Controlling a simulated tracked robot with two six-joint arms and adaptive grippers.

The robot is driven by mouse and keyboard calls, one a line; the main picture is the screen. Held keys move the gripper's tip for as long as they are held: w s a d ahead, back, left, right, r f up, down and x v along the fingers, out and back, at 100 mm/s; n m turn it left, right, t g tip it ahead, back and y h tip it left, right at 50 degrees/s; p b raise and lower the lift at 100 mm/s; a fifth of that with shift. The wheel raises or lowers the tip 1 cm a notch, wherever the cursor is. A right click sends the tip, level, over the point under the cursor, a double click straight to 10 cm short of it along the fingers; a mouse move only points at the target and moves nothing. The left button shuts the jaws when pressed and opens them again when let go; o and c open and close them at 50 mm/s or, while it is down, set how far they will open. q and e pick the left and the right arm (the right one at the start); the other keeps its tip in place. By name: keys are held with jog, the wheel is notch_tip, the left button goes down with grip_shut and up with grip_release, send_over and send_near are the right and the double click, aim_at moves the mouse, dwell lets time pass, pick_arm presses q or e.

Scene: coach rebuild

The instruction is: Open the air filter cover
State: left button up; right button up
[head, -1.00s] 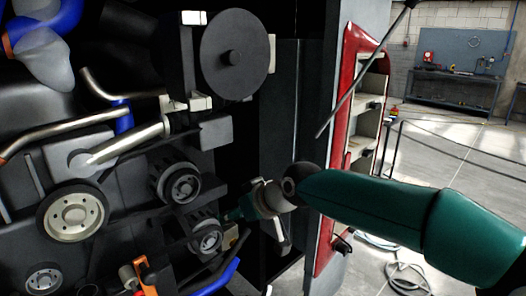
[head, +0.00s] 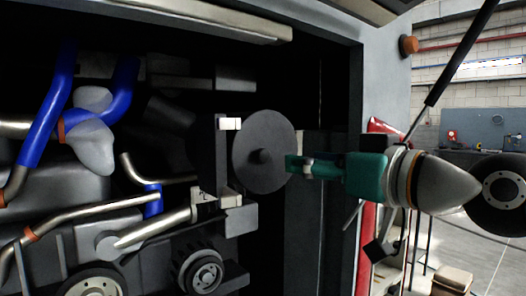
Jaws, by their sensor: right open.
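The air filter cover (head: 262,138) is a round dark disc with a central knob on the front of a dark housing, inside the engine bay. It sits shut on its housing. A white clip (head: 230,124) shows at its upper left and another light clip (head: 203,194) at its lower left. My right gripper (head: 291,164) is at the right rim of the cover, its green-and-grey jaws pointing left at it. It is open. Whether it touches the cover or a clip there I cannot tell. My left gripper is not in view.
Blue hoses (head: 45,125), metal pipes (head: 95,215) and pulleys (head: 203,268) fill the bay to the left and below. The bay's frame (head: 355,105) stands right of the cover, with a red open panel (head: 366,275) beside it. A workbench is at the far right.

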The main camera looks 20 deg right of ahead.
aim_at(265, 155)
jog(key=p+x, duration=0.2)
jog(key=x, duration=0.8)
jog(key=shift+w+a+f+p, duration=0.1)
jog(key=shift+w+p, duration=0.2)
grip_shut()
